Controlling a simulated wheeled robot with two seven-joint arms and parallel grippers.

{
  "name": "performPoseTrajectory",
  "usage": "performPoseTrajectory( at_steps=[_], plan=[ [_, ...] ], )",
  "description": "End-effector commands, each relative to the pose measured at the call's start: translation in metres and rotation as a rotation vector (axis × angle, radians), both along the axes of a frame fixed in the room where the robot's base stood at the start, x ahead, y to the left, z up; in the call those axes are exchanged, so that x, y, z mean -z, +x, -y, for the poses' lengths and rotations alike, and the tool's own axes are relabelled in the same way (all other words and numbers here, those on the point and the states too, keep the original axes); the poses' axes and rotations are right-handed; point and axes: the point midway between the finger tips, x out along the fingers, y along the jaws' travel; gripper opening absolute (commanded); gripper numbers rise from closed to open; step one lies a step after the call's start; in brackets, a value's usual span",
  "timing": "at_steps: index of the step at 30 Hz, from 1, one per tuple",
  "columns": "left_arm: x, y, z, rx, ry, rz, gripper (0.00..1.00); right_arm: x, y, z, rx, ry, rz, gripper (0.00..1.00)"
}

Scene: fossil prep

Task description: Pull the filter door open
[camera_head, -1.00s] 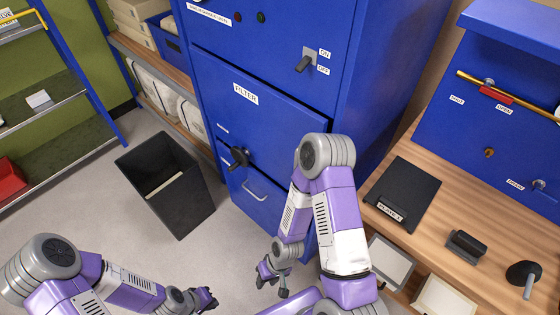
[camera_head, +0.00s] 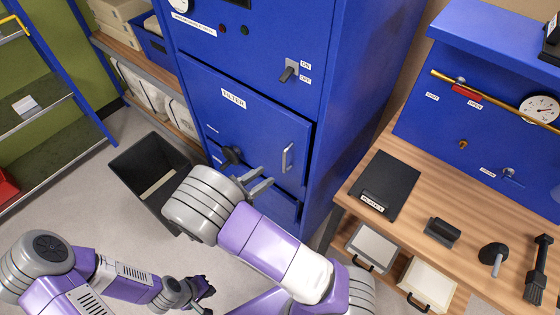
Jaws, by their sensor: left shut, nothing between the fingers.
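The blue filter door (camera_head: 255,125) with its "FILTER" label (camera_head: 234,98) is on the front of the tall blue cabinet. A dark line runs along its right edge; I cannot tell if it is slightly ajar. Its upright grey bar handle (camera_head: 287,158) is near that edge. My left gripper (camera_head: 207,289) is low over the floor, shut and empty.
A black bin (camera_head: 150,165) stands on the floor left of the cabinet, close to my arms. On the right, a wooden bench (camera_head: 415,190) holds a black plate, a brush and other tools. An on/off switch (camera_head: 289,72) is above the door.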

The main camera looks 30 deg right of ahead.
Motion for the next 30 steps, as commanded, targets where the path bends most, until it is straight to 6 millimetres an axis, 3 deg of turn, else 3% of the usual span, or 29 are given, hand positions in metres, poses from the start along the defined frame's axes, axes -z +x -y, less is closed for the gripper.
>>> performPoseTrajectory(
  at_steps=[15,26,30],
  plan=[
    [0.007,0.000,0.000,0.000,0.000,0.000,0.00,-0.003,0.014,0.065,-0.003,-0.013,0.006,0.37],
    [0.007,0.000,0.000,0.000,0.000,0.000,0.00,-0.004,0.015,0.072,-0.005,-0.012,0.005,0.37],
    [0.007,0.000,0.000,0.000,0.000,0.000,0.00,-0.004,0.015,0.071,-0.005,-0.012,0.005,0.17]
  ],
)
